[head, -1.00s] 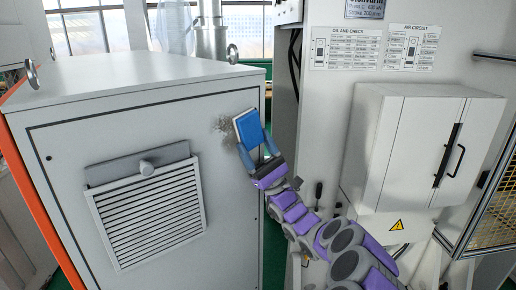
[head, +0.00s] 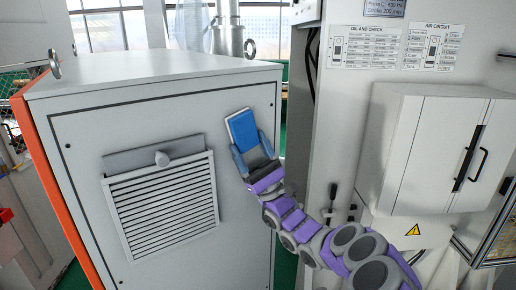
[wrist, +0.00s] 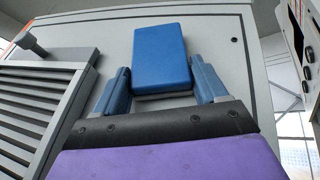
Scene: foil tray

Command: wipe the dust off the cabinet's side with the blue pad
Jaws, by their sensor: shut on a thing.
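The blue pad (head: 241,130) is in my gripper (head: 249,144), in front of the upper right of the grey cabinet's side (head: 105,125). My gripper is shut on the pad, with one blue-grey finger on each side of it. In the wrist view the pad (wrist: 162,50) stands out beyond the fingers of my gripper (wrist: 160,68), over the cabinet's panel (wrist: 236,75). It looks close against the panel, but I cannot tell whether it touches. No dust shows on the visible part of the side; the patch behind the pad is hidden.
A slatted vent (head: 165,205) with a round knob (head: 162,158) is left of the pad. A white machine (head: 345,100) with a handled box (head: 425,150) stands to the right. A lifting ring (head: 250,48) sits on the cabinet's top edge.

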